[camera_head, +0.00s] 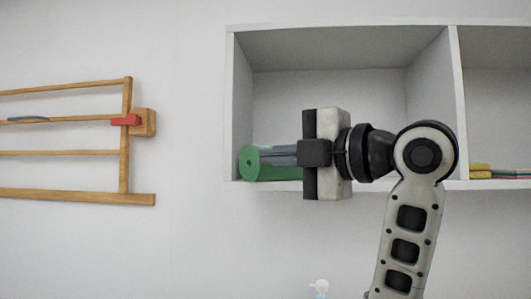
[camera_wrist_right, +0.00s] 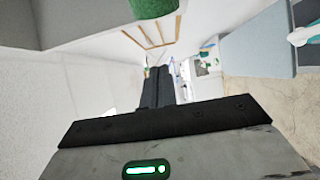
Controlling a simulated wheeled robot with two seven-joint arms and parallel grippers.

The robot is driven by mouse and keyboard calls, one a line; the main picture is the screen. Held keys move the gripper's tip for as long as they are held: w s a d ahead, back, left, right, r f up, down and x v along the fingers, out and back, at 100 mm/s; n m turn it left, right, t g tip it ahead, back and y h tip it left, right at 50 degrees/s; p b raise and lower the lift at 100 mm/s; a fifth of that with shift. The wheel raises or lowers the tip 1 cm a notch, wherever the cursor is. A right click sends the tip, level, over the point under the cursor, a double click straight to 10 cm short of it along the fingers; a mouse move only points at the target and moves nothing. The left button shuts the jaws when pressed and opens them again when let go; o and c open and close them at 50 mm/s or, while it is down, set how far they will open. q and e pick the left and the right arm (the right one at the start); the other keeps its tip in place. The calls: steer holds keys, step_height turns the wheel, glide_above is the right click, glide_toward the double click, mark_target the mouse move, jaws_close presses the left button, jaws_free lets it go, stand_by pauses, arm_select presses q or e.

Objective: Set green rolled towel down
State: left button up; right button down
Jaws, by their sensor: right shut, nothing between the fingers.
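The green rolled towel (camera_head: 250,166) lies at the left end of the white shelf compartment, its rolled end facing out. It also shows at the top edge of the right wrist view (camera_wrist_right: 152,8), apart from the fingers. My right gripper (camera_head: 272,156) is in front of the compartment, pointing left, and hides part of the towel in the head view. Its dark fingers (camera_wrist_right: 158,86) are together with nothing between them. My left gripper is not in view.
The white shelf unit (camera_head: 345,185) has a divider right of my arm. Folded cloths (camera_head: 495,172) lie in the right compartment. A wooden rack (camera_head: 125,150) with a red item (camera_head: 125,120) hangs on the wall at left.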

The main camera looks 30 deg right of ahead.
mark_target(250, 169)
arm_select(q)
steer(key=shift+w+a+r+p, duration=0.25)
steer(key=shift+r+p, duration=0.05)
steer(key=shift+p, duration=0.45)
arm_select(e)
steer(key=w+d, duration=0.1)
steer(key=w, duration=0.5)
steer(key=shift+d, duration=0.4)
steer(key=shift+d, duration=0.1)
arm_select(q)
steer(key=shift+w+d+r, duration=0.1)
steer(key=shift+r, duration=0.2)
arm_select(e)
steer(key=w+d, duration=0.1)
steer(key=d, duration=0.1)
steer(key=w+d, duration=0.1)
steer(key=shift+w+d, duration=0.4)
